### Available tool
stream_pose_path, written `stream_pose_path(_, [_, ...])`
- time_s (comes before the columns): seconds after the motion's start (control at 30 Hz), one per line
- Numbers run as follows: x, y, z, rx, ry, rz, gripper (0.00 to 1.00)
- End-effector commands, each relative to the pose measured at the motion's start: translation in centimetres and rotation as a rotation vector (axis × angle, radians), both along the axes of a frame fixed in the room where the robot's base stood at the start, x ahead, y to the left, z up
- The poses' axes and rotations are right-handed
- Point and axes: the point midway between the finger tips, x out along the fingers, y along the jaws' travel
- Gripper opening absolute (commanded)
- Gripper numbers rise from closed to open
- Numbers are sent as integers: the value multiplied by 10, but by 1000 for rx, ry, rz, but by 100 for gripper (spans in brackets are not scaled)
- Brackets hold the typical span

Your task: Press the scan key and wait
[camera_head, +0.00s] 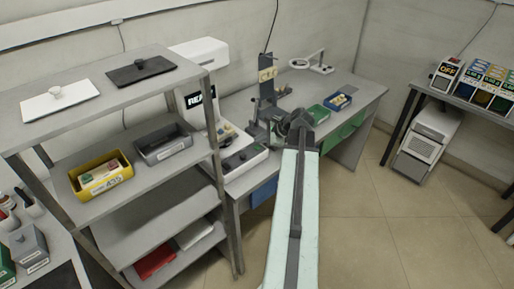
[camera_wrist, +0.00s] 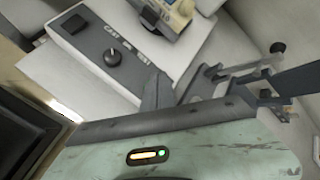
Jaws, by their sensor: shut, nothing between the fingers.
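A white machine (camera_head: 205,55) with a dark screen reading "REA", the rest cut off by a shelf post, stands on the bench behind the shelf rack. Its low front panel (camera_head: 247,168) shows below. In the wrist view, a white unit with a dark grey panel carries a round black knob (camera_wrist: 112,57) and a dark square key (camera_wrist: 74,23); the lettering is too blurred to read surely. I cannot tell which is the scan key. My gripper (camera_head: 262,129) is shut and empty, beside the machine. In the wrist view its grey finger (camera_wrist: 156,92) is close to the panel's edge, apart from the knob.
The grey shelf rack (camera_head: 150,195) at left holds a yellow bin (camera_head: 101,190) and a grey bin (camera_head: 163,157). A green tray (camera_head: 317,114) and a blue tray (camera_head: 338,104) lie on the bench. The floor (camera_head: 390,235) at right is clear.

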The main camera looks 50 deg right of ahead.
Motion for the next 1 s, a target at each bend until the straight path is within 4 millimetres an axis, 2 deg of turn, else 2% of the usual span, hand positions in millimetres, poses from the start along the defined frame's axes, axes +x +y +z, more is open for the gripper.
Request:
stream_pose_path(0.2, [0,0,-9,0,0,0,0])
stream_pose_path(1.0, [-1,-1,-14,0,0,-2,0])
